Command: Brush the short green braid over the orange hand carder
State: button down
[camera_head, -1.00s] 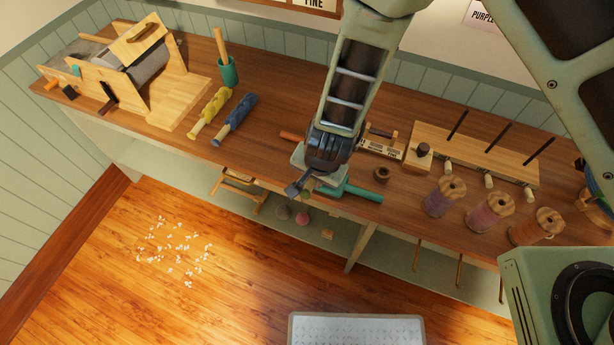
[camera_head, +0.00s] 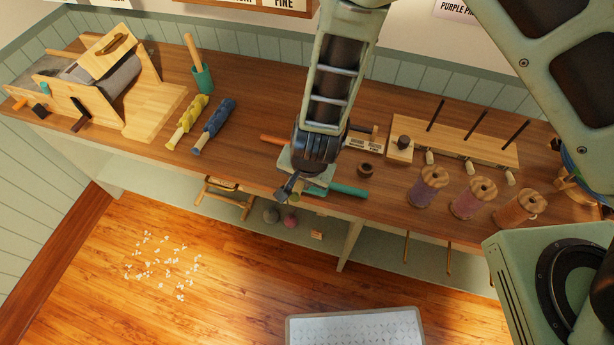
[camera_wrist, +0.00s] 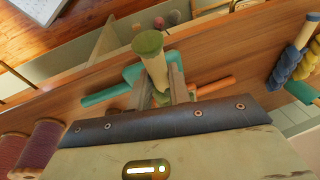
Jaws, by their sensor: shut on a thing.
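My gripper (camera_wrist: 160,92) is shut on the short green braid (camera_wrist: 149,43), a pale stick-like piece with a green end that points away from the fingers. In the head view the braid (camera_head: 290,190) is small and dark below my gripper (camera_head: 299,172), near the counter's front edge. The orange hand carder (camera_head: 273,139) shows only its orange handle to the left of my wrist. In the wrist view the orange handle (camera_wrist: 215,86) lies to the right of the fingers; the carder's pad is hidden. I cannot tell whether the braid touches it.
A teal carder (camera_head: 347,188) lies beside my gripper, its handle pointing right. Yellow (camera_head: 187,120) and blue (camera_head: 213,125) rolls lie to the left, near a drum carder (camera_head: 100,80). A peg rack (camera_head: 460,150) and spools (camera_head: 428,186) stand to the right.

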jog(key=w+a+r+p, duration=0.2)
jog(key=a+r+p, duration=0.3)
jog(key=p, duration=0.5)
jog(key=shift+a+r+p, duration=0.2)
jog(key=shift+r+p, duration=0.15)
jog(key=shift+r, duration=0.15)
dwell(0.7)
dwell(0.6)
